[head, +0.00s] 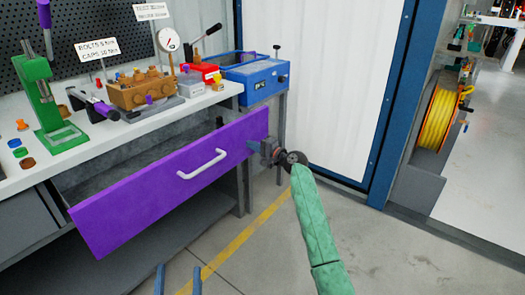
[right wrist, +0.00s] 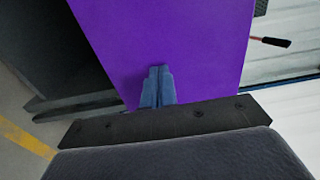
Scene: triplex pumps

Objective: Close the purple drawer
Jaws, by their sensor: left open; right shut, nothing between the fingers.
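The purple drawer (head: 150,190) under the workbench stands pulled out, with its dark inside showing behind the front panel. A white bar handle (head: 203,165) is on the front's middle. My right gripper (head: 251,147) is shut and empty at the right end of the purple front. In the right wrist view its closed blue fingertips (right wrist: 157,75) point at the purple panel (right wrist: 165,35) and appear to meet it; exact contact is hard to tell. My left gripper (head: 178,280) is open at the bottom edge, below and apart from the drawer; only its two fingers show.
The white bench top (head: 110,138) holds a green press (head: 48,105), a brown pump block (head: 143,90), a red box and other parts. A blue box (head: 256,77) stands at its right end. A blue-framed door (head: 330,80) is behind. The floor (head: 340,225) at right is clear.

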